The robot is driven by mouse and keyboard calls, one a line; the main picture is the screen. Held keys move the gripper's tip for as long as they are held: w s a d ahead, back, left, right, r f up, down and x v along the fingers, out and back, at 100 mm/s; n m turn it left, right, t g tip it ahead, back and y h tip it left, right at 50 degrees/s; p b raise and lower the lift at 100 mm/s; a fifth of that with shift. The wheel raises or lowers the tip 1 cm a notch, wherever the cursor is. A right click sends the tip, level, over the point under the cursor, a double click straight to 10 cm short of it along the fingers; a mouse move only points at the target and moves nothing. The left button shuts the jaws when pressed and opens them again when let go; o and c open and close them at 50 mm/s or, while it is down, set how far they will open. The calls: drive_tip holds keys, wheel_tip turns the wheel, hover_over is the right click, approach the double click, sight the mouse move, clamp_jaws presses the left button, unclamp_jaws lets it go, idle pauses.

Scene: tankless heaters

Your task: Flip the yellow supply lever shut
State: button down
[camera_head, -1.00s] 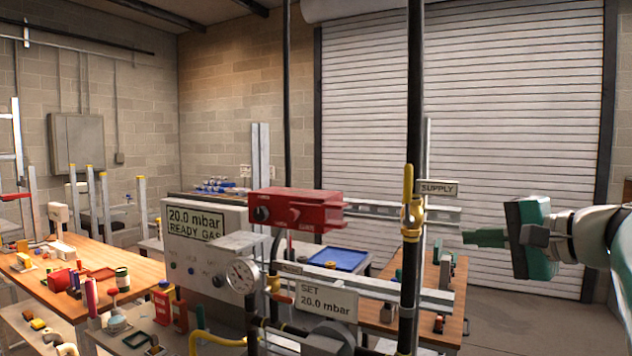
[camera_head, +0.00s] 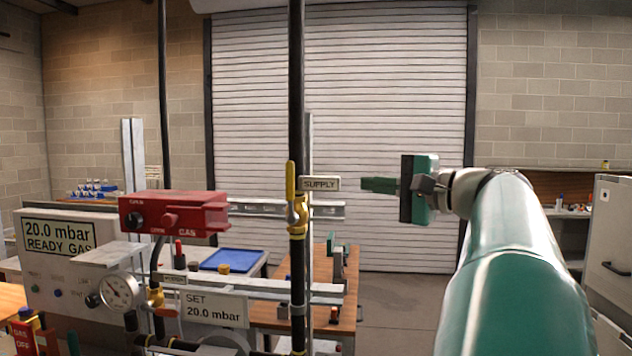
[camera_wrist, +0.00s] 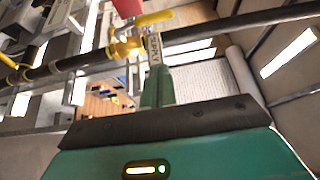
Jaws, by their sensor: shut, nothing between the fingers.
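The yellow supply lever (camera_head: 290,181) stands upright along the black vertical pipe, above its brass valve body (camera_head: 298,215). A small SUPPLY tag (camera_head: 320,184) sits just right of it. My gripper (camera_head: 366,185) is to the right of the lever and tag, its green fingers shut and empty, pointing left toward the pipe with a gap between. In the wrist view the yellow lever (camera_wrist: 153,19) and the valve (camera_wrist: 122,48) lie just beyond my shut fingertips (camera_wrist: 157,72), and the SUPPLY tag shows beside the tips.
A red gas control box (camera_head: 175,212) and a pressure gauge (camera_head: 119,291) are left of the pipe. A sign reading SET 20.0 mbar (camera_head: 214,309) hangs below. A wooden table (camera_head: 325,290) stands behind. The space right of the pipe, before the roller shutter (camera_head: 340,100), looks open.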

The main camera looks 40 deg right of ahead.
approach(291, 193)
drive_tip(key=w+d+r, duration=0.3)
drive_tip(key=w+d, duration=0.1)
drive_tip(key=d, duration=0.1)
drive_tip(key=w+a, duration=0.3)
drive_tip(key=shift+a+f, duration=0.25)
drive_tip(key=shift+a, duration=0.05)
drive_tip(key=shift+a+r, duration=0.1)
